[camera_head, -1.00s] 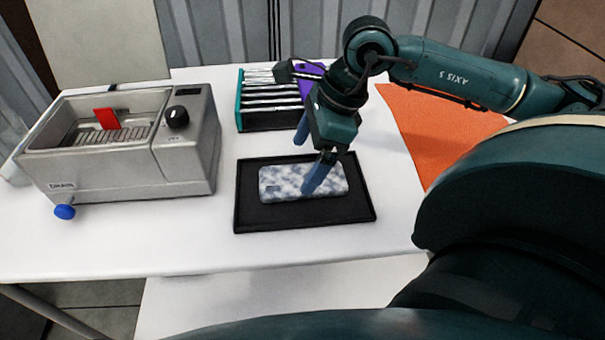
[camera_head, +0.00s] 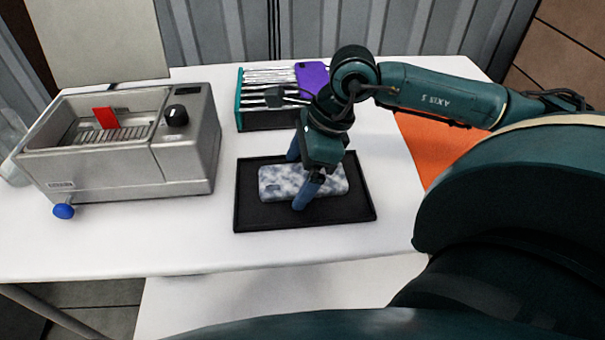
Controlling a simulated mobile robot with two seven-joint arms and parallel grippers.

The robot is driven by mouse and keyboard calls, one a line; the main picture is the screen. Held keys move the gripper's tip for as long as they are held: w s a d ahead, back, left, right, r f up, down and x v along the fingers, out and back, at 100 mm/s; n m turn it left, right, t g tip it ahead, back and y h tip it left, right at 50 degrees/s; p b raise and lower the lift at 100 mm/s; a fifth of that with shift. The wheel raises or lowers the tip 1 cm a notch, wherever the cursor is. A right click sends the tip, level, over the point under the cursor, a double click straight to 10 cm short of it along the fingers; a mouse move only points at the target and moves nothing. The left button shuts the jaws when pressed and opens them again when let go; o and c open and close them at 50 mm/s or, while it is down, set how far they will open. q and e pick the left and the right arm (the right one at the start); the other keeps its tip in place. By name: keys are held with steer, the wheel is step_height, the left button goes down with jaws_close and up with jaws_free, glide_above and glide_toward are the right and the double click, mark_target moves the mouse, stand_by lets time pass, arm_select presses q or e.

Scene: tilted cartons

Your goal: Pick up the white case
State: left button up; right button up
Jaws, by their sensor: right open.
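The white case (camera_head: 274,182) is a phone case with a mottled white and grey-blue pattern. It lies flat in a shallow black tray (camera_head: 246,214) on the white table. My right gripper (camera_head: 296,182) is open above the case, with one blue finger at its near edge and the other at its far edge. I cannot tell whether the fingers touch it. The gripper hides part of the case's middle. My left gripper is not in view.
A grey metal bath (camera_head: 110,181) with a red piece inside and a blue knob stands at the left. A teal-sided rack (camera_head: 240,100) with several slim items and a purple case (camera_head: 313,78) is behind the tray. An orange mat (camera_head: 430,150) lies at the right.

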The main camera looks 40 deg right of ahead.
steer(key=c, duration=1)
steer(key=shift+c, duration=0.2)
